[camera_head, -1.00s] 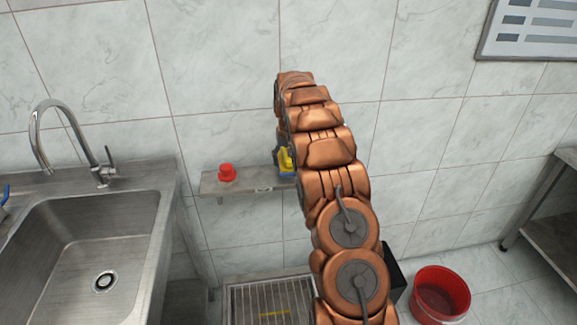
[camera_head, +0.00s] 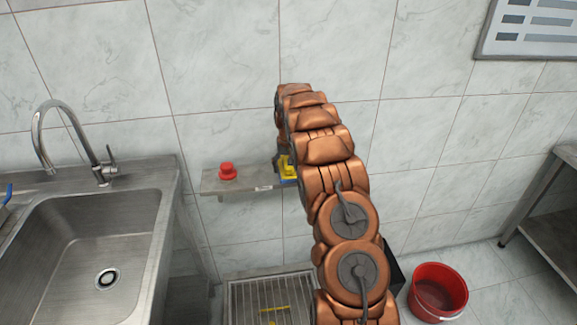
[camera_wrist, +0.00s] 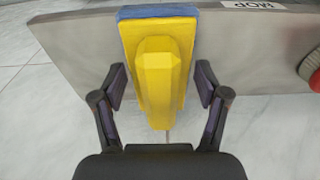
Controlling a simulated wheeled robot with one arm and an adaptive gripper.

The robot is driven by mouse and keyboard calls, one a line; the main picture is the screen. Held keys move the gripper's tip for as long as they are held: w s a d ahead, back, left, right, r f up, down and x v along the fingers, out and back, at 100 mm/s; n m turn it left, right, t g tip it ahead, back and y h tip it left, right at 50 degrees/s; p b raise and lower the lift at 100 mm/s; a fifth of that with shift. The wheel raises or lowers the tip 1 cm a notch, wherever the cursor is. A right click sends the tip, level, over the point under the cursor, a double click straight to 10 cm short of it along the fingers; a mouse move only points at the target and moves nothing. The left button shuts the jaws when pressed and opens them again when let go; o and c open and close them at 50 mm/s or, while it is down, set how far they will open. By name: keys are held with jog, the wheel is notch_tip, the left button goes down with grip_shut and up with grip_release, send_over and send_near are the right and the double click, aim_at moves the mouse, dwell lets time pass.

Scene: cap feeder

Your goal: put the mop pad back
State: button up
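The mop pad is a yellow block with a ridge on it and a blue layer along its far edge. In the wrist view the mop pad (camera_wrist: 158,75) is at the shelf's edge, centred between my fingers. In the head view the mop pad (camera_head: 288,170) shows only partly beside my arm. My gripper (camera_wrist: 161,86) is open, one finger on each side of the pad, with visible gaps. My arm hides the gripper in the head view.
A red knob-like object (camera_head: 227,171) stands on the shelf's left part. A sink (camera_head: 85,230) with a tap is at the left. A metal grate (camera_head: 265,300) lies below the shelf. A red bucket (camera_head: 438,291) is on the floor at the right.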

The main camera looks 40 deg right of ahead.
jog(key=shift+o, duration=1.3)
jog(key=shift+r, duration=0.15)
